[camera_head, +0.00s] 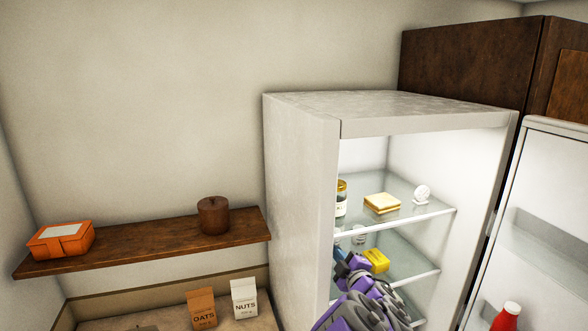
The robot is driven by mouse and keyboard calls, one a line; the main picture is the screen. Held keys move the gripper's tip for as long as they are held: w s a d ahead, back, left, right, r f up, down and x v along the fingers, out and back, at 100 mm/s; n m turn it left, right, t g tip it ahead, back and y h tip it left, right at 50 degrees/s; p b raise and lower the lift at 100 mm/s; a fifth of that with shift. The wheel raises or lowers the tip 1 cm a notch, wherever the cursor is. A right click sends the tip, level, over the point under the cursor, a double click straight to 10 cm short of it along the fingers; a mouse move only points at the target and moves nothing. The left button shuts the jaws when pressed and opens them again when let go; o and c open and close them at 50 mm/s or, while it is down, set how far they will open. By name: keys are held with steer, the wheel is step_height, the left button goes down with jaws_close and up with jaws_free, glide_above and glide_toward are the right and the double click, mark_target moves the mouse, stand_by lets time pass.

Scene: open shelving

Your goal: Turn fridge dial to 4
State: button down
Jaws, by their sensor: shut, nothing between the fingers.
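The fridge (300,170) stands open on the right, lit inside. A small round white piece that looks like a dial (422,194) shows at the upper glass shelf, right of a sandwich-like block; its marks are too small to read. My gripper (341,262) is inside the fridge, low and left of that piece, below the upper shelf and apart from it. It is shut and looks empty; my arm partly hides it. A second small pale object (359,236), seen near the shelf edge, is unclear.
The upper glass shelf (400,222) holds a jar (341,198) and the sandwich-like block (382,203). A yellow item (376,260) sits lower, close to my arm. The fridge door (535,180) stands open at right with a red bottle (506,318). A wooden wall shelf (150,248) is at left.

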steer(key=shift+s+a+f+b, duration=0.1)
steer(key=shift+a+f+b, duration=0.25)
steer(key=shift+b, duration=1.05)
steer(key=shift+d+f, duration=0.15)
steer(key=shift+f, duration=0.1)
stand_by(0.4)
steer(key=b+v, duration=0.1)
steer(key=v, duration=0.5)
steer(key=shift+d, duration=0.15)
